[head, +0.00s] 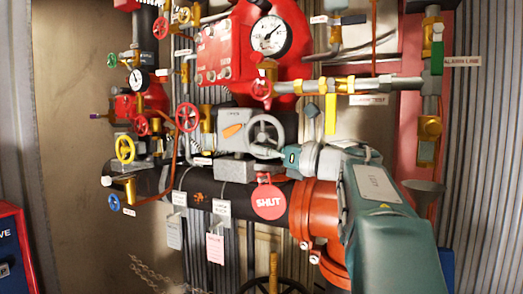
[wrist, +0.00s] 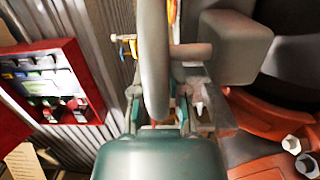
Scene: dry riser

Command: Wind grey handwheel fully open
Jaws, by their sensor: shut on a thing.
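The grey handwheel (head: 264,137) is mounted on the front of a grey gearbox (head: 233,130) on a thick black pipe. In the head view my gripper (head: 289,157) is at the lower right of its rim. In the wrist view the rim of the grey handwheel (wrist: 154,60) runs upright between the two fingers of my gripper (wrist: 158,115), which is shut on it. The fingertip contact in the head view is too small to make out. A red round tag reading SHUT (head: 269,202) hangs below the wheel.
Red handwheels (head: 187,117), a yellow handwheel (head: 125,149) and a blue one (head: 114,204) stand to the left. A pressure gauge (head: 270,36) is above. An orange-red pipe coupling (head: 314,215) is close below my arm. A red cabinet (wrist: 58,82) shows in the wrist view.

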